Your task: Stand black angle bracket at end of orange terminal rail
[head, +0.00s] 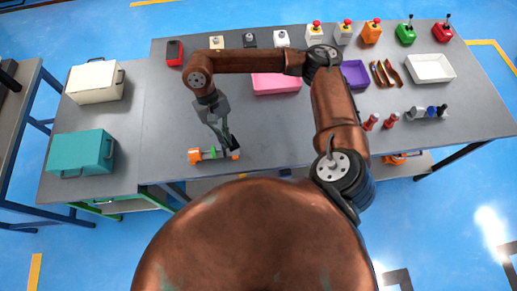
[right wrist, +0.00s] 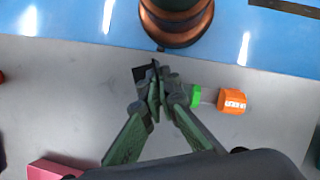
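The terminal rail (head: 206,155) lies near the front edge of the table, left of centre. It has an orange block (head: 194,156) at its left end, a green piece and more orange at its right end. My right gripper (head: 231,144) is over the right end of the rail. In the right wrist view its fingers (right wrist: 159,77) are closed on the black angle bracket (right wrist: 141,74), which sticks out past the fingertips. The green piece (right wrist: 195,95) and orange block (right wrist: 232,102) show beside the fingers. Whether the bracket touches the table is unclear. My left gripper is not in view.
A pink bin (head: 276,84), purple bin (head: 355,74) and white tray (head: 430,68) stand further back. Several push-button boxes line the back edge. Teal (head: 82,153) and cream (head: 95,82) cases stand on the left. Table around the rail is clear.

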